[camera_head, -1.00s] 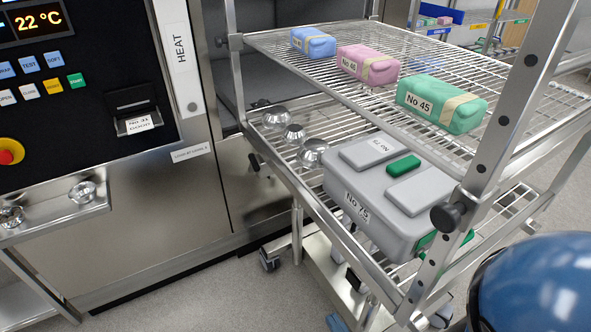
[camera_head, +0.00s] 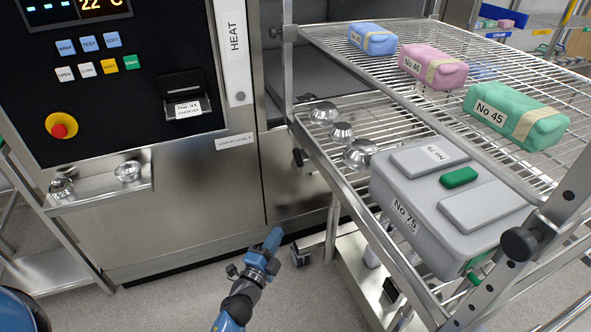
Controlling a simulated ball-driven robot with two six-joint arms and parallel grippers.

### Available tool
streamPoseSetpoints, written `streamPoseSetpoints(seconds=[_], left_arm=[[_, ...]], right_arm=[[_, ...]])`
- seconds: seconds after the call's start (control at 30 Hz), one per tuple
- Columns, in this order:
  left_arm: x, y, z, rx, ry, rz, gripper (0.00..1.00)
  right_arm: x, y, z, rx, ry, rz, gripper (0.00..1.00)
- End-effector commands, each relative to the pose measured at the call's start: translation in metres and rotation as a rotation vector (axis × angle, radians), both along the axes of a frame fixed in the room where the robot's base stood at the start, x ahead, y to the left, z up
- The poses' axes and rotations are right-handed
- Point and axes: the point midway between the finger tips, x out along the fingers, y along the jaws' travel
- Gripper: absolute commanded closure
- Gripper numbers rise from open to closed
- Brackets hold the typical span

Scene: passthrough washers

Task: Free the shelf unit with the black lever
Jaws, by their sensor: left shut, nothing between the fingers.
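The shelf unit (camera_head: 372,218) is a metal wire-shelf trolley standing on castors against the washer (camera_head: 190,215). I cannot tell which of these is the black lever. My left gripper (camera_head: 272,239) is shut and empty, low in front of the washer and left of the shelf unit's lower frame, apparently touching nothing. My right gripper is out of view.
The upper shelf bears blue, pink and green wrapped packs (camera_head: 516,115). Below are steel bowls (camera_head: 360,154) and a grey case (camera_head: 420,215). A black knob (camera_head: 519,243) juts from the near right post. A steel ledge (camera_head: 98,187) projects at left. Grey floor (camera_head: 170,305) is clear.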

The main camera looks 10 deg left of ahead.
Motion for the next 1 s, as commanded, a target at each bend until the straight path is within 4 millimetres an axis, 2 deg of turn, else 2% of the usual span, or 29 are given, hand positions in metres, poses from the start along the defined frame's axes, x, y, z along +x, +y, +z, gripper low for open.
streamPoseSetpoints(seconds=[0.03, 0.2, 0.4, 0.67, 1.0], left_arm=[[0.022, -0.002, 0.007, 0.074, -0.025, 0.005, 1.00], [0.067, -0.004, 0.023, 0.273, -0.075, 0.026, 1.00], [0.093, -0.006, 0.034, 0.383, -0.102, 0.040, 1.00], [0.119, -0.011, 0.039, 0.399, -0.107, 0.042, 1.00], [0.177, -0.023, 0.046, 0.397, -0.107, 0.043, 1.00]], right_arm=[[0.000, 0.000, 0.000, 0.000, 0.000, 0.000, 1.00], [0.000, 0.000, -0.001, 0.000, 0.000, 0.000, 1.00], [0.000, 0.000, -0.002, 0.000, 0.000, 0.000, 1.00], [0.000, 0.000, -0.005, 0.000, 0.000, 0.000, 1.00], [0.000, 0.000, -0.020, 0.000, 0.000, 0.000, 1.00]])
